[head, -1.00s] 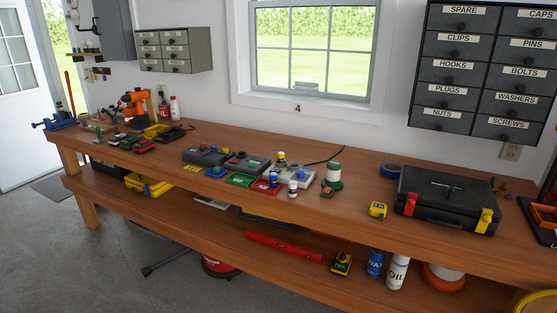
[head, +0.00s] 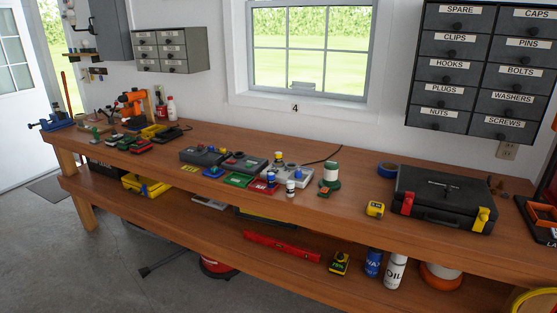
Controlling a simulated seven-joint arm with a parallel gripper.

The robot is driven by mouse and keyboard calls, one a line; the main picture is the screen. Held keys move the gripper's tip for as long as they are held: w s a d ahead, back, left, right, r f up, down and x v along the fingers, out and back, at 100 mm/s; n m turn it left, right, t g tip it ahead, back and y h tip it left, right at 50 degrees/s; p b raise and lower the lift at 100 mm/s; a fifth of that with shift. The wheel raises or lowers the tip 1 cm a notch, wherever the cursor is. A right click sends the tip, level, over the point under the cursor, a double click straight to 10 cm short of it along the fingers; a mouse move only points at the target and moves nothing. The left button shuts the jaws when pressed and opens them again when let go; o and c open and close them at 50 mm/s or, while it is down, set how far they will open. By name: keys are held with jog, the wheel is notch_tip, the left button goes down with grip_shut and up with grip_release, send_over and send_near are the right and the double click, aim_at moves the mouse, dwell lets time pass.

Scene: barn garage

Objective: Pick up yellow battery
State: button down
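I cannot tell for sure which item is the yellow battery. A small yellow and dark block (head: 375,209) stands on the bench top, left of the black toolbox. A similar yellow and black block (head: 339,263) is on the lower shelf. A low yellow and black item (head: 155,131) lies near the orange drill at the left of the bench. A small yellow-topped piece (head: 278,157) stands among the grey boxes at mid-bench. My gripper is not in view.
The wooden bench (head: 330,221) runs along the wall. The black toolbox (head: 440,200), blue tape (head: 387,170), green and white canister (head: 330,177), grey boxes (head: 205,156) and orange drill (head: 132,102) stand on it. The front strip of the bench top is mostly clear.

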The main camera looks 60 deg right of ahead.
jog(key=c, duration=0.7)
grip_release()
